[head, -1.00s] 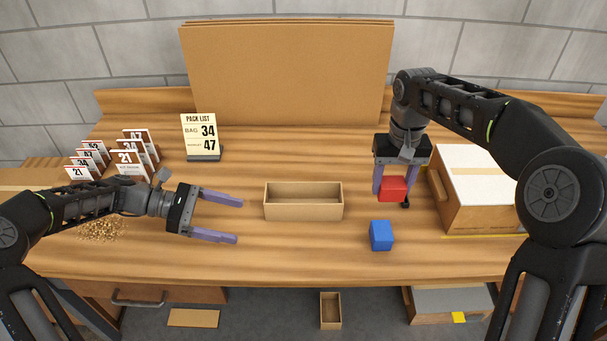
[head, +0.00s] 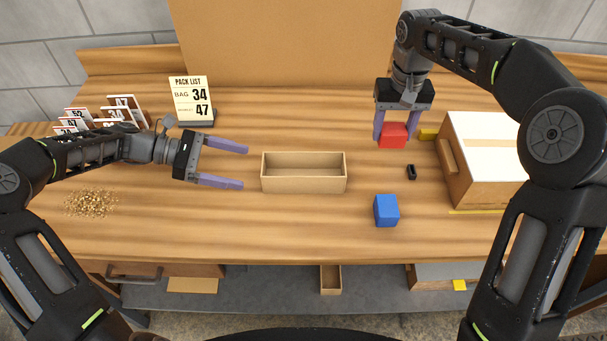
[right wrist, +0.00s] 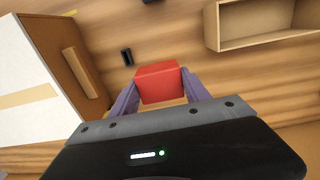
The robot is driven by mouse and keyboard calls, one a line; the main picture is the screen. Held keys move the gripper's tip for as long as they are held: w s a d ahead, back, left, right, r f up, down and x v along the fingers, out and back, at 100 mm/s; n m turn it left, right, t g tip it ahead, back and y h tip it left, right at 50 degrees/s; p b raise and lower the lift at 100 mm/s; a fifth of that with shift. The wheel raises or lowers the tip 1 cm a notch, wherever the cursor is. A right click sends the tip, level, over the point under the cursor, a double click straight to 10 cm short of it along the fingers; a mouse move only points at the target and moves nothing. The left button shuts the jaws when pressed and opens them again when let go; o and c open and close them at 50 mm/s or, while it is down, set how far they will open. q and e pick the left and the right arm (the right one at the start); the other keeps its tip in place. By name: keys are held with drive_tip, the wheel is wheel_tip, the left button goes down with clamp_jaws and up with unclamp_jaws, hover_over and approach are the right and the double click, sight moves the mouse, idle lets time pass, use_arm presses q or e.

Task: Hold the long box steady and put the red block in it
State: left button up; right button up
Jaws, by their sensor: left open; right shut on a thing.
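The long box (head: 304,186) is an open, empty wooden box at the middle of the table. It also shows at the top right of the right wrist view (right wrist: 270,42). The red block (head: 393,136) is between the fingers of my right gripper (head: 393,128), which is shut on it, right of and behind the box. The block also shows in the right wrist view (right wrist: 160,82). My left gripper (head: 245,165) is open and empty, left of the box, its fingers pointing at the box's left end and apart from it.
A blue block (head: 386,211) stands front right of the box. A small black object (head: 412,172) and a large carton (head: 484,185) are on the right. A pack list sign (head: 191,102), number cards (head: 97,122) and a grain pile (head: 91,203) are on the left. The table front is mostly clear.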

sight(264, 172)
use_arm(q)
drive_tip(key=b+x, duration=0.1)
drive_tip(key=x, duration=0.6)
drive_tip(key=shift+b, duration=0.35)
use_arm(e)
drive_tip(key=shift+f, duration=0.95)
use_arm(q)
drive_tip(key=shift+x, duration=0.8)
use_arm(e)
drive_tip(key=shift+f, duration=0.1)
use_arm(q)
drive_tip(key=shift+c, duration=0.4)
drive_tip(key=c, duration=0.8)
drive_tip(key=shift+c, duration=0.2)
use_arm(e)
drive_tip(key=shift+a, duration=0.1)
